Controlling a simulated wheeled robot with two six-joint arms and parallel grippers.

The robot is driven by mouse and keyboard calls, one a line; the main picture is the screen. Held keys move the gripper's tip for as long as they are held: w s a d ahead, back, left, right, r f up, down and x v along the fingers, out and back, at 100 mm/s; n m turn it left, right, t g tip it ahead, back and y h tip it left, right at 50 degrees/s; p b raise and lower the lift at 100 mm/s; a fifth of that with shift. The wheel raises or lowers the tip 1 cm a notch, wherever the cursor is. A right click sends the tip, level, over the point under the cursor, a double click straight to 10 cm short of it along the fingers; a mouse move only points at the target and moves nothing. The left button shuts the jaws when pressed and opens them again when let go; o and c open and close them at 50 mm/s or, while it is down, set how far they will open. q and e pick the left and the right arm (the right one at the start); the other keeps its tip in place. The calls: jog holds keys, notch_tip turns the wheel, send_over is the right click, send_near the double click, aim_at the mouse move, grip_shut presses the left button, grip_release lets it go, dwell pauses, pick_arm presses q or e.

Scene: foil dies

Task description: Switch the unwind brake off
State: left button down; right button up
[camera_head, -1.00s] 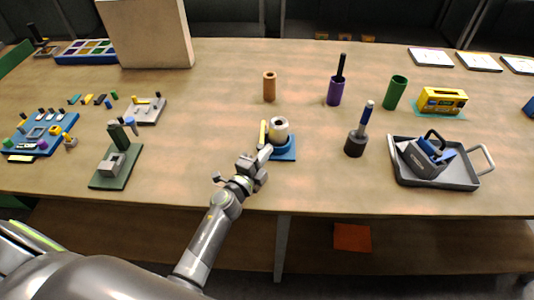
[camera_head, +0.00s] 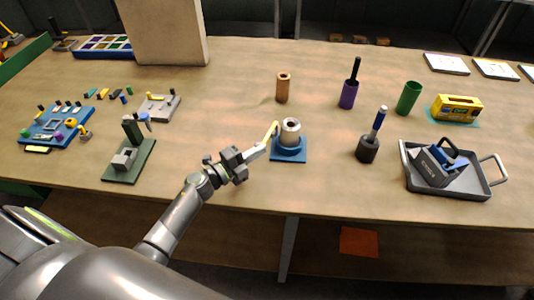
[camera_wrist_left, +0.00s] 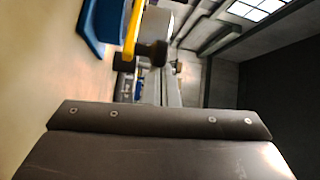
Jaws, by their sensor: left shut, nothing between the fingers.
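The unwind stand has a blue base (camera_head: 288,156) with a grey-white roll (camera_head: 291,133) upright on it, near the table's front middle. A yellow brake lever (camera_head: 272,131) slants at the roll's left side, its lower end toward my gripper. My left gripper (camera_head: 260,149) is shut and empty, its tips at or very close to that lower end; contact is unclear. In the left wrist view the yellow lever (camera_wrist_left: 133,28) lies between the blue base (camera_wrist_left: 88,28) and the roll (camera_wrist_left: 157,22). My right gripper is not in view.
A dark cup with a blue-handled tool (camera_head: 368,149) and a grey tray (camera_head: 463,188) stand to the right. A brown cylinder (camera_head: 283,88) stands behind. A green fixture (camera_head: 128,163) is at the left. The table between fixture and stand is mostly clear.

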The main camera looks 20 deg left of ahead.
pick_arm(q)
jog(key=a+h, duration=0.1)
jog(key=a+m+g+b, duration=0.1)
jog(key=shift+a+f+m+h, duration=0.15)
jog(key=shift+a+m+h, duration=0.15)
jog(key=shift+a+h, duration=0.1)
jog(key=shift+w+a+b, duration=0.15)
jog(key=shift+a+b, duration=0.2)
jog(key=shift+a, duration=0.1)
jog(key=shift+r, duration=0.2)
